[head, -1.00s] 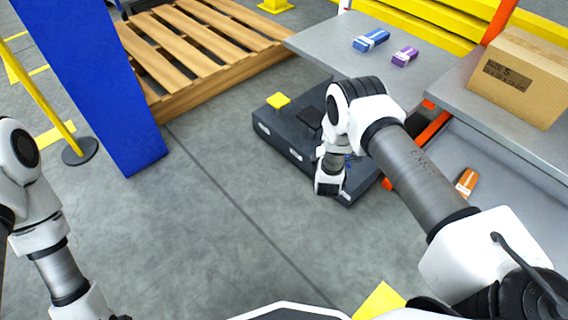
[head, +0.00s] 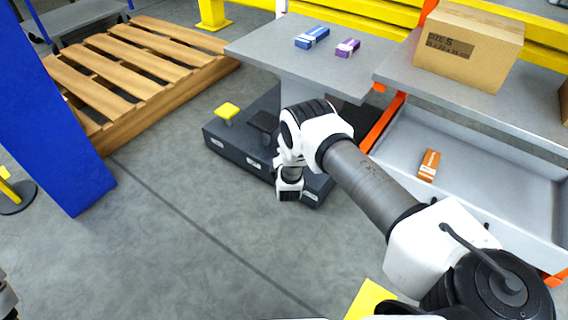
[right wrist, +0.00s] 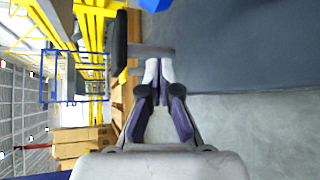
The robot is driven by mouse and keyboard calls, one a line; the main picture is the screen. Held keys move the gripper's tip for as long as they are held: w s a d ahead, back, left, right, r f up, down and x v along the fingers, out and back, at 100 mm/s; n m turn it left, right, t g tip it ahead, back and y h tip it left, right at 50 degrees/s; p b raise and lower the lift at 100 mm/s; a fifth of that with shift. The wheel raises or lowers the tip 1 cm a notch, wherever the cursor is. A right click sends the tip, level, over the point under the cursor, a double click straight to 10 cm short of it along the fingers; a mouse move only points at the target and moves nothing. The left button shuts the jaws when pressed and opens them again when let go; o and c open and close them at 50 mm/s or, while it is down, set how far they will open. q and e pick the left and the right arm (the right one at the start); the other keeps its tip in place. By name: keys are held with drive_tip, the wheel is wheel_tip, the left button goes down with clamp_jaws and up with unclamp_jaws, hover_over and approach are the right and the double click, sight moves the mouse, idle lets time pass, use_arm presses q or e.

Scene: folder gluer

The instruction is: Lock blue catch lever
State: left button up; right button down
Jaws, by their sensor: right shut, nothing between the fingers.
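The dark console (head: 238,152) stands on the floor and carries a yellow lever (head: 228,110) and a black lever (head: 264,122). In the head view my right arm covers its right part, and no blue lever shows there. In the right wrist view a blue piece (right wrist: 152,4), likely the blue catch lever, is cut by the top edge. A black-topped lever on a grey stem (right wrist: 152,52) lies just ahead of my right gripper (right wrist: 158,68). This gripper is shut and empty, apart from the blue piece; I cannot tell whether it touches the stem.
A grey table (head: 262,52) with a blue box (head: 312,37) and a purple box (head: 347,47) stands behind the console. A shelf to the right holds a carton (head: 468,45), with an orange box (head: 429,165) in the tray below.

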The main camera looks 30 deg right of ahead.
drive_tip(key=b+x, duration=0.1)
drive_tip(key=x, duration=0.1)
drive_tip(key=b+x, duration=0.1)
drive_tip(key=x, duration=0.1)
drive_tip(key=shift+f, duration=0.4)
drive_tip(key=s+d+r, duration=0.2)
drive_tip(key=shift+s+d+r+b, duration=0.1)
drive_tip(key=shift+s+d+b, duration=0.1)
drive_tip(key=shift+d+b, duration=0.2)
use_arm(q)
wheel_tip(320, 180, down, 4)
drive_tip(key=shift+w+r, duration=0.1)
drive_tip(key=shift+r, duration=0.15)
use_arm(e)
drive_tip(key=shift+s+r, duration=0.1)
drive_tip(key=shift+s, duration=0.05)
